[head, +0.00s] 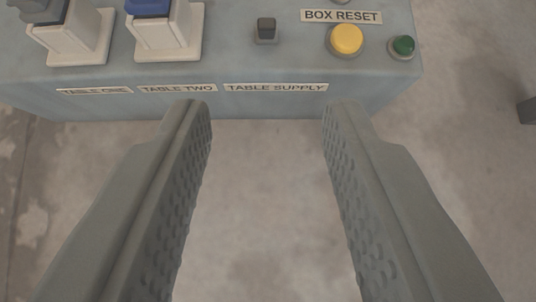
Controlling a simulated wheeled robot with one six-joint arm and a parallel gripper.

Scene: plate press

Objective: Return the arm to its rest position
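My gripper (267,108) fills the lower part of the head view. The fingertips are just below the front edge of a blue-grey control box (230,70) in the picture. I cannot tell how far they are from it. The rest of the arm is out of view.
The box carries a yellow button (346,39) by a BOX RESET label (341,17), a green button (403,46), a small dark switch (266,29), a blue-topped white switch (162,30) and a grey-topped one (72,32). Bare floor (470,190) surrounds it. A dark object (528,110) shows at right.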

